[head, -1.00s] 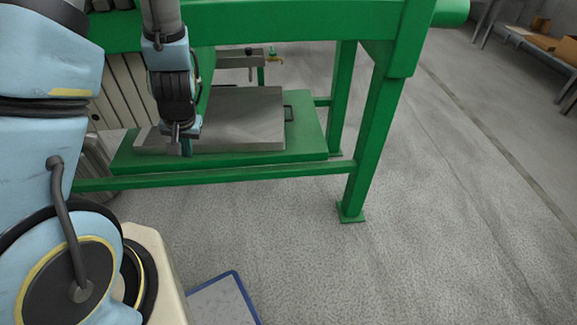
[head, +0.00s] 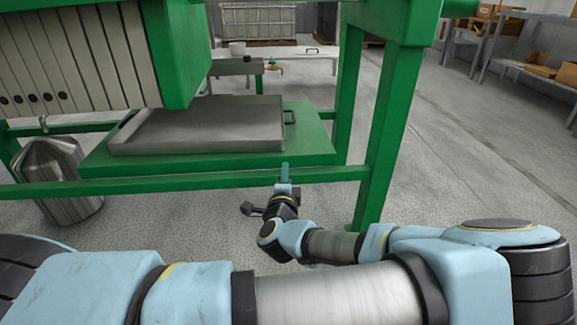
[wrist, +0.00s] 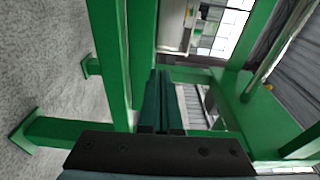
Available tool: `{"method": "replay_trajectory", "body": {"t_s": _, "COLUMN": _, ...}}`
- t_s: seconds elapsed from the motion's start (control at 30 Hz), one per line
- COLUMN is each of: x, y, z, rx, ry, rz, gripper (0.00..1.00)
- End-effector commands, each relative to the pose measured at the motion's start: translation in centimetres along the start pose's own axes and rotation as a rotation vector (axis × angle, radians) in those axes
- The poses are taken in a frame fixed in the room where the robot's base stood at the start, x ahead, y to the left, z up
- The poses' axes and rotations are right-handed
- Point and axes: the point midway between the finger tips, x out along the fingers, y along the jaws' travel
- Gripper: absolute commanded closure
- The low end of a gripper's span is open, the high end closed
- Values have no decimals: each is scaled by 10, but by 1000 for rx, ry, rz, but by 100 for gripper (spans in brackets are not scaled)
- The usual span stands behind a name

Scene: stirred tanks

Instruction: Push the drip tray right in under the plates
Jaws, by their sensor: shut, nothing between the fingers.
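The drip tray (head: 200,147) is a shallow grey metal tray lying flat on a green shelf (head: 310,151) in the head view. A dark handle (head: 290,116) is on its right end. The upright pale plates (head: 95,55) hang above and to the left; the green end plate (head: 180,50) hides part of the tray's back edge. How far the tray reaches under the plates is hard to tell. My gripper (head: 285,173) is shut and empty, at the frame's front rail, in front of the tray's right end and apart from it. Its closed fingers (wrist: 160,98) show in the wrist view.
A green front rail (head: 150,185) runs across before the shelf, joining a green leg (head: 385,140) at right. A steel vessel (head: 55,180) stands on the floor at left. The floor at right is open.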

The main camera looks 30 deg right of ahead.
Motion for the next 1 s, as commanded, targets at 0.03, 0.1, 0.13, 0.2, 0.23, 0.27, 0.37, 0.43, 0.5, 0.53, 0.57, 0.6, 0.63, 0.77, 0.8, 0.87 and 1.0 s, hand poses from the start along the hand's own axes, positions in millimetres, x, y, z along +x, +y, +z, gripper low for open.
{"method": "replay_trajectory", "body": {"t_s": 0.03, "x": 1, "y": 1, "z": -4, "rx": 8, "ry": 13, "rz": -11, "gripper": 100}}
{"method": "replay_trajectory", "body": {"t_s": 0.1, "x": 5, "y": 0, "z": -6, "rx": 9, "ry": 18, "rz": -16, "gripper": 100}}
{"method": "replay_trajectory", "body": {"t_s": 0.13, "x": 8, "y": 0, "z": -6, "rx": 8, "ry": 18, "rz": -16, "gripper": 100}}
{"method": "replay_trajectory", "body": {"t_s": 0.2, "x": 17, "y": 0, "z": -5, "rx": 7, "ry": 15, "rz": -15, "gripper": 100}}
{"method": "replay_trajectory", "body": {"t_s": 0.23, "x": 22, "y": 0, "z": -5, "rx": 7, "ry": 15, "rz": -15, "gripper": 100}}
{"method": "replay_trajectory", "body": {"t_s": 0.27, "x": 27, "y": 0, "z": -5, "rx": 7, "ry": 16, "rz": -16, "gripper": 100}}
{"method": "replay_trajectory", "body": {"t_s": 0.37, "x": 46, "y": 1, "z": -5, "rx": 6, "ry": 15, "rz": -15, "gripper": 100}}
{"method": "replay_trajectory", "body": {"t_s": 0.43, "x": 59, "y": 1, "z": -5, "rx": 5, "ry": 15, "rz": -13, "gripper": 100}}
{"method": "replay_trajectory", "body": {"t_s": 0.5, "x": 70, "y": 1, "z": -5, "rx": 5, "ry": 14, "rz": -14, "gripper": 100}}
{"method": "replay_trajectory", "body": {"t_s": 0.53, "x": 75, "y": 1, "z": -5, "rx": 5, "ry": 14, "rz": -12, "gripper": 100}}
{"method": "replay_trajectory", "body": {"t_s": 0.57, "x": 79, "y": 1, "z": -5, "rx": 6, "ry": 14, "rz": -12, "gripper": 100}}
{"method": "replay_trajectory", "body": {"t_s": 0.6, "x": 84, "y": 0, "z": -6, "rx": 5, "ry": 14, "rz": -13, "gripper": 100}}
{"method": "replay_trajectory", "body": {"t_s": 0.63, "x": 87, "y": 0, "z": -6, "rx": 5, "ry": 15, "rz": -13, "gripper": 100}}
{"method": "replay_trajectory", "body": {"t_s": 0.77, "x": 96, "y": -1, "z": -6, "rx": 6, "ry": 14, "rz": -11, "gripper": 100}}
{"method": "replay_trajectory", "body": {"t_s": 0.8, "x": 98, "y": -1, "z": -6, "rx": 6, "ry": 15, "rz": -11, "gripper": 100}}
{"method": "replay_trajectory", "body": {"t_s": 0.87, "x": 99, "y": -2, "z": -6, "rx": 6, "ry": 15, "rz": -11, "gripper": 100}}
{"method": "replay_trajectory", "body": {"t_s": 1.0, "x": 99, "y": -2, "z": -6, "rx": 6, "ry": 15, "rz": -11, "gripper": 100}}
